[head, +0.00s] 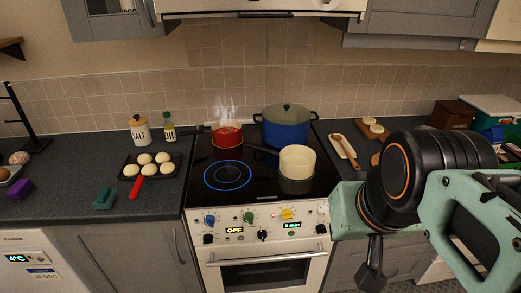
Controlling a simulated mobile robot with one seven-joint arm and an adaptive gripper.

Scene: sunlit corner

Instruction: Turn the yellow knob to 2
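The yellow knob (287,214) is on the upper right of the white stove's front panel (235,227), in the head view. Its pointer and the numbers around it are too small to read. My gripper (371,279) hangs at the lower right, in front of the cabinet to the right of the stove, apart from the yellow knob. It is dark and seen from behind and above, so whether its fingers are open or shut does not show.
A blue knob (210,219), a green knob (249,217) and several dark knobs share the panel. On the hob stand a steaming red pot (227,137), a blue lidded pot (286,131) and a cream pot (297,165). The oven handle (266,259) sticks out below.

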